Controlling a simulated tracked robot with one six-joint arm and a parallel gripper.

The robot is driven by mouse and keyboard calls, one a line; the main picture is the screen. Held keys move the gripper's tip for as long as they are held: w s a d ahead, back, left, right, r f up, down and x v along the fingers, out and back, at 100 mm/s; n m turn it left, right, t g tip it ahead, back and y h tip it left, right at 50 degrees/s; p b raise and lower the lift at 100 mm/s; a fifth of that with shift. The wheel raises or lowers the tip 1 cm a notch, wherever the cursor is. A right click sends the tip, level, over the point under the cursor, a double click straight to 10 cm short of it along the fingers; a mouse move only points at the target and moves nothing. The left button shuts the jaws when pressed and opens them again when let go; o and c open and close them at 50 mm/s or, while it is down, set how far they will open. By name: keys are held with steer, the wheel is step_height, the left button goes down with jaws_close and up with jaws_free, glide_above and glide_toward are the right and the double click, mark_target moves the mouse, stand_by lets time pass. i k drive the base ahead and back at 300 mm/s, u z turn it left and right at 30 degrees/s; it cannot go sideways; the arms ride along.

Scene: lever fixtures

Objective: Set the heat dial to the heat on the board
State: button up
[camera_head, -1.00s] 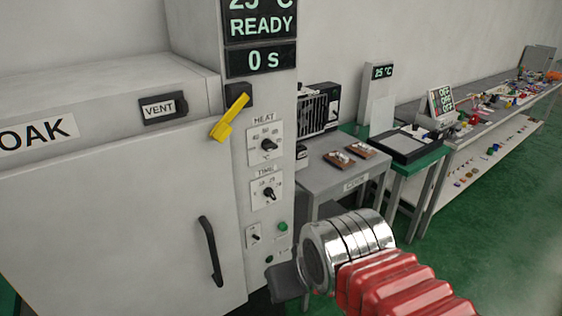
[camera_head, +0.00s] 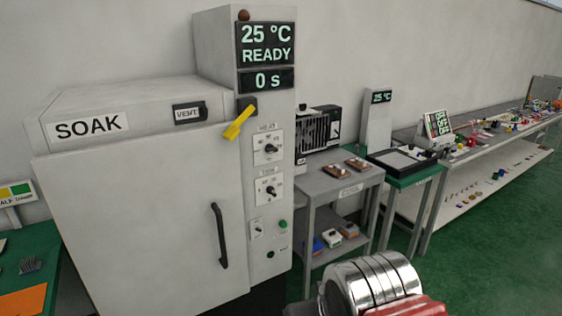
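The heat dial (camera_head: 269,148) is a small dark knob on a white plate, high on the oven's narrow control column. Its pointer direction and scale are too small to read surely. A similar time dial (camera_head: 270,190) sits just below it. The column's display (camera_head: 266,55) reads 25 °C, READY and 0 s. No board giving a heat can be read in this view. My gripper (camera_head: 303,308) shows only as a dark part at the bottom edge, below and right of the dials and apart from them. Its fingertips are mostly cut off.
A yellow lever (camera_head: 238,122) sticks out left of the heat dial. The SOAK oven door (camera_head: 150,220) has a black handle (camera_head: 219,235). A small switch (camera_head: 257,228) and green button (camera_head: 283,225) lie below the dials. A grey cart (camera_head: 340,185) stands right; green floor is open in front.

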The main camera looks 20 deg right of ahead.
mark_target(269, 149)
steer(key=k, duration=0.45)
steer(key=u, duration=1)
steer(key=i, duration=1.8)
steer(key=z, duration=0.65)
